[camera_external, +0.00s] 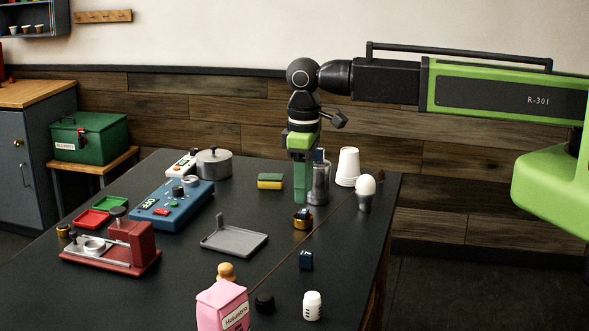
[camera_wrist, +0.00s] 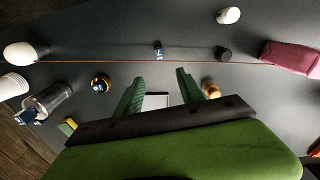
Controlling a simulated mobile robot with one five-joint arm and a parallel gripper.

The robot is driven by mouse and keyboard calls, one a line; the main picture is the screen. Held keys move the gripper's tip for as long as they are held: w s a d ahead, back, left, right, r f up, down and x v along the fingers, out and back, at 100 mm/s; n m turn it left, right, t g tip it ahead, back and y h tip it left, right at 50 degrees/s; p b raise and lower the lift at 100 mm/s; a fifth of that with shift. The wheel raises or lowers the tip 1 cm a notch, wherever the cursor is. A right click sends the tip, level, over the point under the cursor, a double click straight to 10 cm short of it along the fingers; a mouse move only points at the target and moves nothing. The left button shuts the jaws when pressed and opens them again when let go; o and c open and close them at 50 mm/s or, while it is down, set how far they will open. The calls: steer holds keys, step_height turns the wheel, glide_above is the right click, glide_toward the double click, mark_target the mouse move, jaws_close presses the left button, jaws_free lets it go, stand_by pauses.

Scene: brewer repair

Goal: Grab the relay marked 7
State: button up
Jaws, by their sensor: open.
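The relay marked 7 is a small dark blue block (camera_external: 306,260) standing on the black table near its right side. In the wrist view the relay (camera_wrist: 158,51) shows a pale mark like a 7 and lies beyond the fingertips, beside a thin brown line. My gripper (camera_external: 301,200) points down above the table, farther back than this relay and apart from it. Its green fingers (camera_wrist: 160,78) are open with nothing held between them. Another dark blue piece sits in a brass ring (camera_external: 303,222), and one stands in a clear jar (camera_external: 319,185).
A grey tray (camera_external: 235,241) lies left of the relay. A black knob (camera_external: 264,303), a white shaker (camera_external: 312,306) and a pink bag (camera_external: 222,304) stand in front. White cups (camera_external: 348,166) and a bulb-like white piece (camera_external: 365,187) stand behind.

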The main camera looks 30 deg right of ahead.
steer(key=b, duration=1.3)
glide_toward(306, 251)
steer(key=f, duration=0.5)
steer(key=shift+w+a+f, duration=0.2)
steer(key=shift+f, duration=0.05)
steer(key=f+b, duration=0.4)
steer(key=f, duration=0.1)
steer(key=shift+s+d+f+b, duration=0.15)
steer(key=shift+s+f+b, duration=0.05)
steer(key=shift+b, duration=0.2)
steer(key=shift+r, duration=0.2)
jaws_close()
